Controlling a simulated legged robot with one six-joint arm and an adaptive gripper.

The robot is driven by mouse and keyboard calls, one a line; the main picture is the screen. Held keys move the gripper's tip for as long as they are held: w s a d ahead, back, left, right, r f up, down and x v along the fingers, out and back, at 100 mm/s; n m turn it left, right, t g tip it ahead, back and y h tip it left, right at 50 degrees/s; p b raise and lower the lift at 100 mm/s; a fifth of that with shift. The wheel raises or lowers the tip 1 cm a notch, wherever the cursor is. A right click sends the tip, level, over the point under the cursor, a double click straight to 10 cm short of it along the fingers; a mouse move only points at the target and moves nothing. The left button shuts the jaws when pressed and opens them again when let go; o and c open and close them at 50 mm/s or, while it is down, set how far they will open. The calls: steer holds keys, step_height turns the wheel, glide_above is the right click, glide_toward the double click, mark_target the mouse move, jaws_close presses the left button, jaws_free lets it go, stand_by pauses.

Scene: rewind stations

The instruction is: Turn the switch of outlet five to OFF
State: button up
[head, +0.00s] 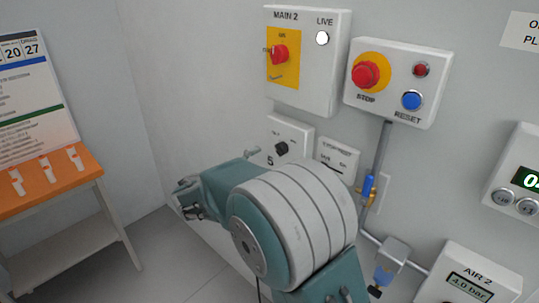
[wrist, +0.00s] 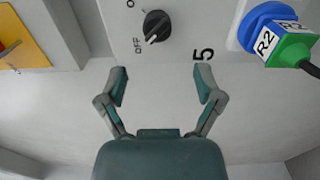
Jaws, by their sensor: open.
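The outlet five switch is a black round knob (wrist: 157,25) on a white box marked 5. In the wrist view its white pointer mark lies on the side of the OFF label, at the knob's lower left. The knob also shows in the head view (head: 281,148), above my arm. My gripper (wrist: 161,85) is open and empty, its two fingers apart below the knob in the wrist view and not touching it. In the head view my gripper (head: 190,199) is at the left end of my arm, left of and below the box.
A blue and green R2 plug (wrist: 275,38) sits beside the 5 in the wrist view. The MAIN 2 box (head: 308,60) and the STOP/RESET box (head: 398,83) are above. An orange-topped table (head: 75,190) stands left. Open floor lies between it and my arm.

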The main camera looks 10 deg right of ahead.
steer(key=v, duration=0.5)
steer(key=s+d+m+g+y, duration=0.45)
steer(key=s+d+g, duration=0.25)
steer(key=s+d, duration=0.75)
steer(key=s+a+f+m+t+y, duration=0.1)
steer(key=s+a+m+t+y, duration=0.1)
steer(key=s+y, duration=0.8)
steer(key=s+a+m, duration=0.1)
steer(key=s, duration=0.4)
steer(key=shift+a+f, duration=0.2)
steer(key=shift+a, duration=0.2)
